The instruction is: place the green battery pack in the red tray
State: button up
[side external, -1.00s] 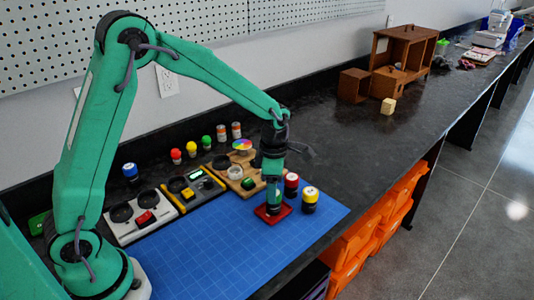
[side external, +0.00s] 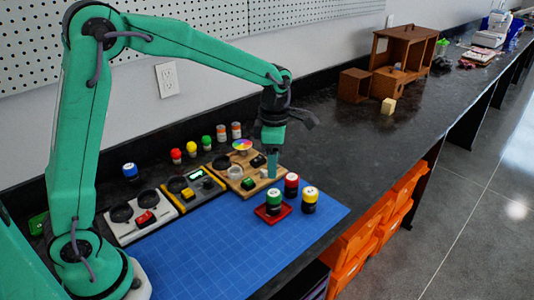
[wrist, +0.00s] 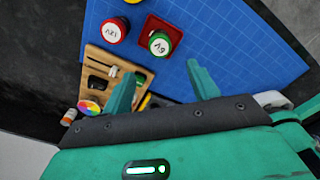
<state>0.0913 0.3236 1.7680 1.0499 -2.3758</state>
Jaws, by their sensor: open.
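The green battery pack (side external: 274,198) stands upright in the red tray (side external: 260,212) on the blue mat. The wrist view shows the pack (wrist: 160,44) from above, its white top marked 6V, inside the rim of the tray (wrist: 172,27). My gripper (side external: 272,174) is above and behind the tray, clear of the pack. In the wrist view my gripper (wrist: 162,76) has its two fingers spread wide with nothing between them.
A red pack (side external: 291,185) and a yellow-topped pack (side external: 310,200) stand close to the tray. A wooden board (side external: 236,177) with small parts lies behind it. The front of the blue mat (side external: 230,250) is clear.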

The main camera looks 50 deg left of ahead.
dwell(0.3)
jog(key=s+a+r+m+t, duration=0.2)
jog(key=s+r+m, duration=0.2)
jog(key=s+m, duration=0.7)
jog(key=s+a+r+m+t, duration=0.2)
jog(key=s+r+m, duration=0.3)
jog(key=s+m, duration=0.6)
jog(key=m+t, duration=0.1)
jog(key=m, duration=0.3)
jog(key=shift+t, duration=0.3)
